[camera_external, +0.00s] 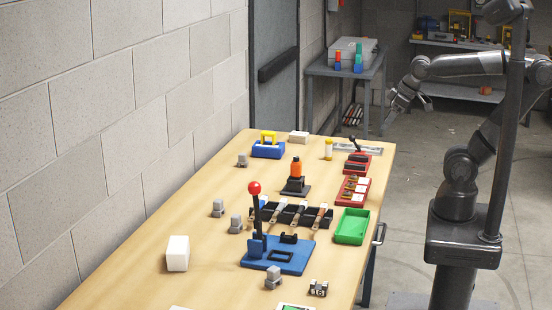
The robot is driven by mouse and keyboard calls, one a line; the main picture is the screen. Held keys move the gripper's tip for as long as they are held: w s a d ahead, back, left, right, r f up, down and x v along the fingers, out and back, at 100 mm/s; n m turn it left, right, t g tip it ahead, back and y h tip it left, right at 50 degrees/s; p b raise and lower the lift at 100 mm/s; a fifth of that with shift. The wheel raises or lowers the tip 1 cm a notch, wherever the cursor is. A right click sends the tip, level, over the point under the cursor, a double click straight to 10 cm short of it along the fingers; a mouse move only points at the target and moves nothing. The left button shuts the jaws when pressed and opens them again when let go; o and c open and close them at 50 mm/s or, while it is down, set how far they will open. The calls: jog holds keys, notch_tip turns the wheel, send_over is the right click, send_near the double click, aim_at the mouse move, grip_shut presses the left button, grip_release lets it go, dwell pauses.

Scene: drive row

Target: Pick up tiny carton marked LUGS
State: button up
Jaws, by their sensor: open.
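I cannot read the word LUGS on anything in this view. A small pale box (299,138) lies near the far end of the wooden table, right of a blue and yellow item. A larger white block (178,253) stands at the near left of the table. I cannot tell whether either is the carton marked LUGS. My gripper (400,101) is open and empty, raised beyond the table's far right side, well apart from everything on the table.
On the table (135,272) are a blue base with a red-knobbed lever (254,190), a green tray (352,226), red trays (353,190), a black rack (300,214), an orange-topped item (296,170) and several small grey blocks. A block wall borders the left; a grey bench (345,72) stands behind.

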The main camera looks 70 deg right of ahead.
jog(key=w+d+r, duration=0.2)
jog(key=w+d, duration=0.1)
jog(key=w, duration=0.4)
jog(key=w+d+r, duration=0.2)
jog(key=w+d, duration=0.1)
jog(key=w, duration=0.3)
jog(key=g, duration=0.1)
send_over(299, 133)
jog(key=s, duration=0.4)
notch_tip(299, 133, down, 19)
jog(key=shift+m, duration=0.3)
jog(key=x, duration=1)
jog(key=shift+a+f, duration=0.25)
jog(key=shift+a, duration=0.05)
jog(key=shift+c, duration=0.2)
jog(key=c, duration=1.1)
jog(key=shift+r, duration=0.15)
